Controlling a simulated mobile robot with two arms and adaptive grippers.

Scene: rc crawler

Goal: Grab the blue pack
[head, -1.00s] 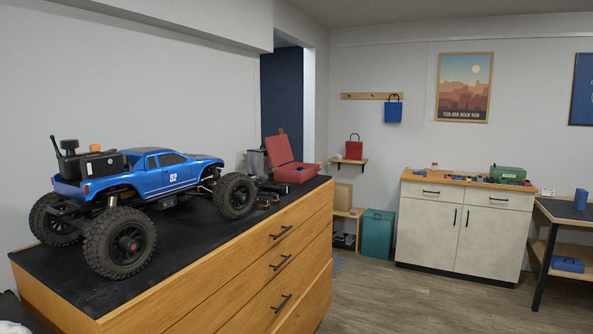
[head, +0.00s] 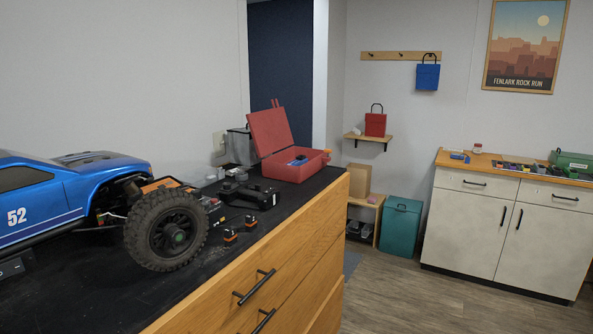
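Several blue things show, and I cannot tell which one is the blue pack. A small blue item (head: 298,161) lies inside the open red case (head: 291,172) at the far end of the black-topped drawer unit (head: 250,290). A blue bag (head: 427,77) with a dark handle hangs from the wall rail. A small blue item (head: 460,156) lies on the wooden top of the white cabinet (head: 490,225). Neither of my grippers is in view.
A blue truck (head: 60,200) stands on the drawer unit, cut off at the left. A black controller (head: 250,194) and small orange-black parts (head: 240,232) lie beyond its wheel. A teal bin (head: 401,226) stands on the floor. Floor between drawers and cabinet is open.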

